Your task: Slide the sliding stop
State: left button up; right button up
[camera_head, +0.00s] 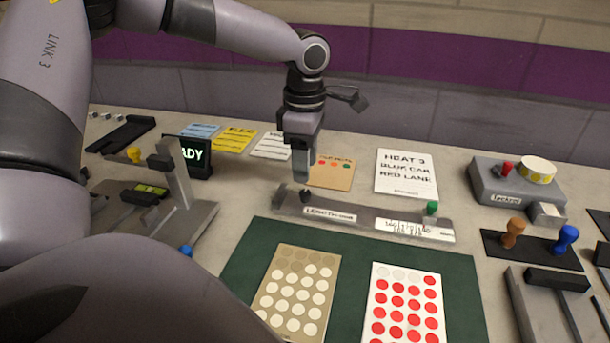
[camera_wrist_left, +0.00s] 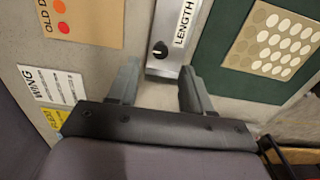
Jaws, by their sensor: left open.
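A grey length gauge (camera_head: 365,216) lies beyond the green mat. It carries a black knob (camera_head: 306,195) at its left end and a green knob (camera_head: 432,208) near its right end. Which of these is the sliding stop I cannot tell for sure. My left gripper (camera_head: 300,176) points down over the gauge's left end. In the left wrist view my left gripper (camera_wrist_left: 158,80) is open and empty, its fingers to either side of the gauge's end. The black knob (camera_wrist_left: 160,50) shows just beyond the fingertips, apparently untouched. The green knob is outside that view.
The green mat (camera_head: 240,262) with two dotted cards lies in front. Paper cards, including a white heat card (camera_head: 406,172), lie behind. A grey box (camera_head: 488,187) with a red knob stands right. A grey fixture (camera_head: 205,213) and a dark display (camera_head: 192,153) stand left.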

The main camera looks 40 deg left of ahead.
aim_at(428, 215)
jog(key=k+l, duration=0.55)
jog(key=l, duration=0.15)
jog(key=k+l, duration=0.6)
jog(key=l, duration=0.15)
